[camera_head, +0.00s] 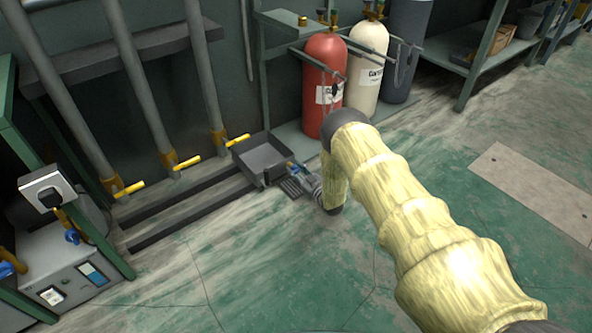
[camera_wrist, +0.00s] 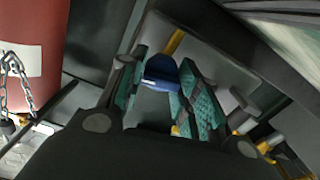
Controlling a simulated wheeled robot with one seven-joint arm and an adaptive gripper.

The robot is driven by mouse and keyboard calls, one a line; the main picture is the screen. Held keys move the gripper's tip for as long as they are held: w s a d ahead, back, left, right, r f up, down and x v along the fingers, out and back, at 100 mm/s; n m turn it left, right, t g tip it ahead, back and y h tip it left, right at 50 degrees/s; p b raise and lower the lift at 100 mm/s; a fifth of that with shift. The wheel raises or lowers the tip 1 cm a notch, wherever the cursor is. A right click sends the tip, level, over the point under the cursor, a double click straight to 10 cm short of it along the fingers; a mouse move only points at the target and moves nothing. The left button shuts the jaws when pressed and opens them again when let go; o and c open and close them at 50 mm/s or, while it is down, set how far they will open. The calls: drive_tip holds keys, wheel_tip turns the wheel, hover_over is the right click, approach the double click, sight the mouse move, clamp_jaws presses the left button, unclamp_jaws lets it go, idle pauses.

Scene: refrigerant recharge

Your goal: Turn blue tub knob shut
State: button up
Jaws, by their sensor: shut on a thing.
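The blue tub knob (camera_wrist: 160,73) lies between the teal-padded fingers of my gripper (camera_wrist: 165,90) in the wrist view. My gripper is shut on it. In the head view a small patch of blue (camera_head: 294,168) shows at my gripper, beside the grey tub (camera_head: 240,152) on the floor. My wrist and fingers hide most of the knob there. The tub is open at the top and looks empty. The knob's turn angle cannot be told.
A red cylinder (camera_head: 324,70) and a cream cylinder (camera_head: 366,75) stand in a rack behind my gripper. Pipes with yellow handles (camera_head: 187,162) rise left of the tub. A device with a blue knob (camera_head: 72,237) stands at far left. The floor in front is clear.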

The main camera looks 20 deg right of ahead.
drive_tip(key=n+p, duration=0.2)
drive_tip(key=n, duration=0.2)
drive_tip(key=shift+s+a+n, duration=0.1)
drive_tip(key=shift+a+n, duration=0.05)
drive_tip(key=shift+n, duration=0.15)
drive_tip(key=n+p, duration=0.1)
drive_tip(key=n, duration=0.2)
drive_tip(key=shift+f+n, duration=0.1)
drive_tip(key=shift+n, duration=0.3)
drive_tip(key=n+p, duration=0.1)
drive_tip(key=n, duration=0.3)
drive_tip(key=shift+f, duration=0.1)
drive_tip(key=shift+f+n, duration=0.1)
drive_tip(key=shift+n, duration=1.5)
drive_tip(key=o, duration=1)
drive_tip(key=shift+s, duration=0.1)
drive_tip(key=v, duration=1.2)
